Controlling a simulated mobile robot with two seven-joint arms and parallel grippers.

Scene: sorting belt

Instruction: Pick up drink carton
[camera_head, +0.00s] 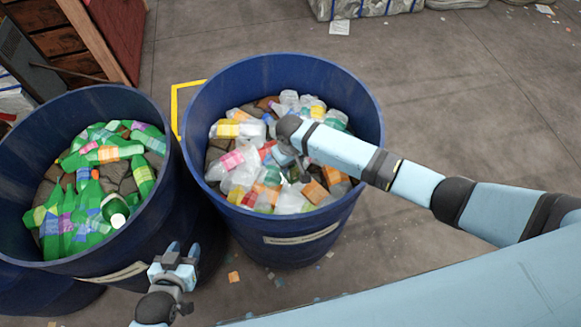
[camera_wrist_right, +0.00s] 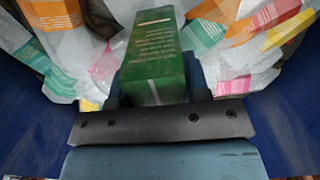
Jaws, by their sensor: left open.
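The drink carton (camera_wrist_right: 155,60) is a green box with pale print and shows large in the right wrist view, between the fingers of my right gripper (camera_wrist_right: 155,95). The fingers press against both of its sides. In the head view my right gripper (camera_head: 288,158) points down into the middle blue barrel (camera_head: 345,85), just over the bottles, and I cannot make out the carton there. My left gripper (camera_head: 178,256) is open and empty, in front of the barrels.
The middle barrel holds several clear bottles (camera_head: 240,130) and coloured cartons. The left barrel (camera_head: 50,118) holds several green bottles (camera_head: 75,215). Both high rims stand close together. The grey floor (camera_head: 470,100) to the right is mostly clear.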

